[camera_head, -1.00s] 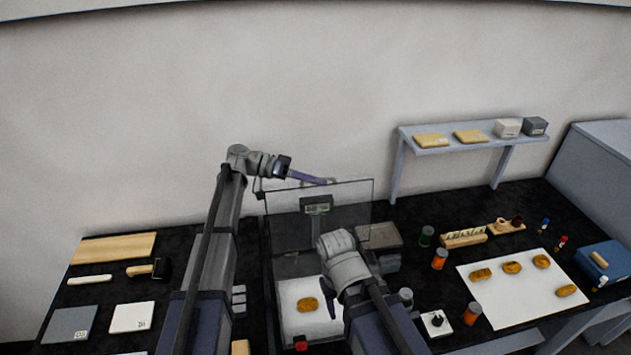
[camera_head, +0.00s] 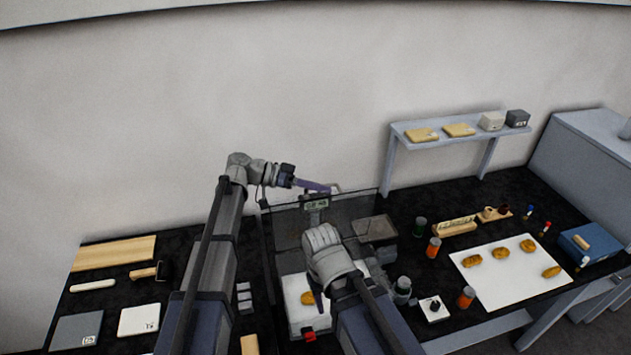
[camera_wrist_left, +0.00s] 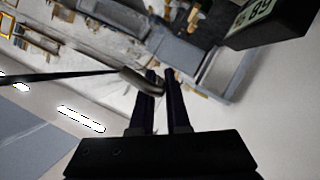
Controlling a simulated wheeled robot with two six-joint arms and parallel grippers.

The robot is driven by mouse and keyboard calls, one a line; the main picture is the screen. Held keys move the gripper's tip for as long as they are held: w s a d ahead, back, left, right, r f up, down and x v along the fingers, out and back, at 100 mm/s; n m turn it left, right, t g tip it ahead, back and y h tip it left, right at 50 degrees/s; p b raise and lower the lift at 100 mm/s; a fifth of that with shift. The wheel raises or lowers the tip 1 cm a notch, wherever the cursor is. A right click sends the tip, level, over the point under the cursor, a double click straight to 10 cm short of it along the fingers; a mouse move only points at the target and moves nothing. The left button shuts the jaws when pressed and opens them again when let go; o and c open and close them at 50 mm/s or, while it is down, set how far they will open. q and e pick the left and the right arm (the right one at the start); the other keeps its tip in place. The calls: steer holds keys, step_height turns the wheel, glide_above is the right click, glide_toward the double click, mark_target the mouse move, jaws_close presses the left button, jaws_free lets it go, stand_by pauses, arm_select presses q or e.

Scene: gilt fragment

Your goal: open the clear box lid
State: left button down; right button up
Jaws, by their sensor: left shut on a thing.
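The clear lid (camera_head: 345,207) is a see-through panel with a dark frame, raised at the back of the clear box. My left gripper (camera_head: 322,188) is at its upper edge. In the left wrist view my left gripper (camera_wrist_left: 153,82) is shut on a small grey handle (camera_wrist_left: 138,77) at the end of a dark bar. Inside the box, a white surface (camera_head: 296,315) carries a gold fragment (camera_head: 306,297), partly covered by my right arm. My right wrist is over the box; its fingers are mostly hidden.
A grey box (camera_head: 374,229) and bottles, including an orange one (camera_head: 433,248), stand to the right. A white sheet (camera_head: 500,290) holds several gold pieces. A wall shelf (camera_head: 455,132) is at the back right. Boards and tools lie left.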

arm_select(q)
steer(key=shift+s+d, duration=0.1)
steer(key=shift+s, duration=0.5)
steer(key=c, duration=1.2)
jaws_free()
steer(key=shift+p+v, duration=1.3)
steer(key=shift+v, duration=2.6)
